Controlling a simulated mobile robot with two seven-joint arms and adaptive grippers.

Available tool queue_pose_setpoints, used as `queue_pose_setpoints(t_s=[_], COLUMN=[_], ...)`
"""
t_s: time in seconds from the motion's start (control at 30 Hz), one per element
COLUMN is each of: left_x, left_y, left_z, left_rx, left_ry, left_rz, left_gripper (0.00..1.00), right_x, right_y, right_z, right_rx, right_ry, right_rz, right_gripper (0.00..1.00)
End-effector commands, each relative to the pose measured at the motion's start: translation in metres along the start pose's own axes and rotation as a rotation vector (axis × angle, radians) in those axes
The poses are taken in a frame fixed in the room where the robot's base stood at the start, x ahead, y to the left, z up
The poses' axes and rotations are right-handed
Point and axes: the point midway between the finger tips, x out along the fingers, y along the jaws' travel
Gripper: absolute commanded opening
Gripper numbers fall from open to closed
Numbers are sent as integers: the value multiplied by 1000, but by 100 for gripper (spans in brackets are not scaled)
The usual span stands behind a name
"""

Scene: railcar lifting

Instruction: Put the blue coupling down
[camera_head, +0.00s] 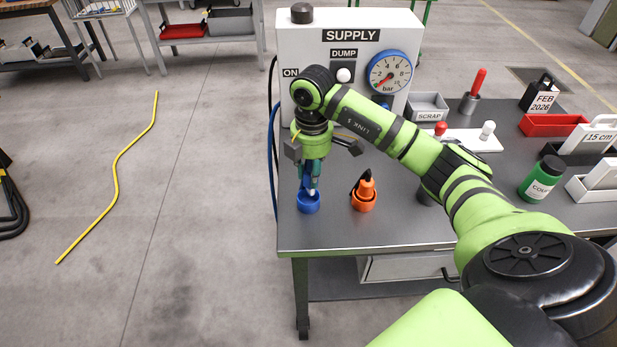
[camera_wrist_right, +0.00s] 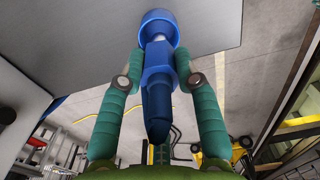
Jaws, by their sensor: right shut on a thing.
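My right gripper (camera_head: 311,186) points straight down over the front left corner of the grey workbench (camera_head: 400,222). It is shut on the blue coupling (camera_wrist_right: 157,82), with a teal finger on each side of it. The coupling's front end meets a round blue cup (camera_head: 308,204), which stands on the bench near its left edge. In the right wrist view the blue cup (camera_wrist_right: 159,27) is in line with the coupling. I cannot tell how deep the end sits in it. My left gripper is not in view.
An orange coupling (camera_head: 365,187) stands in an orange cup just right of the blue one. Behind is the white supply box (camera_head: 330,52) with a gauge (camera_head: 390,73). A scrap bin (camera_head: 428,107) and green bottle (camera_head: 542,179) are further right. The bench front is clear.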

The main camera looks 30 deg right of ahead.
Motion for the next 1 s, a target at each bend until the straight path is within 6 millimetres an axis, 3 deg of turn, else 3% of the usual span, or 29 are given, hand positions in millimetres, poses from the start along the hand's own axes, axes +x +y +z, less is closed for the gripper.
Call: queue_pose_setpoints(t_s=[0.13, 0.4, 0.8, 0.83, 0.87, 1.0], left_x=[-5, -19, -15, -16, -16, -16], left_y=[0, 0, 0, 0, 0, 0], left_z=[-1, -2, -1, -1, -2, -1], left_rx=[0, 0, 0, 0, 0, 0], left_ry=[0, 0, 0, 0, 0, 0], left_rz=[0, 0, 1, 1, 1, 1], left_gripper=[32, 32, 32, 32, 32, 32], right_x=[7, 41, 48, 48, 48, 47], right_y=[5, 5, 5, 5, 5, 5], right_z=[-5, -5, -4, -4, -4, -4], right_rx=[-1, 0, -1, -1, -1, -1], right_ry=[0, 0, 0, -1, -1, -1], right_rz=[0, 0, 2, 2, 2, 1], right_gripper=[0, 0, 0, 41, 53, 56])
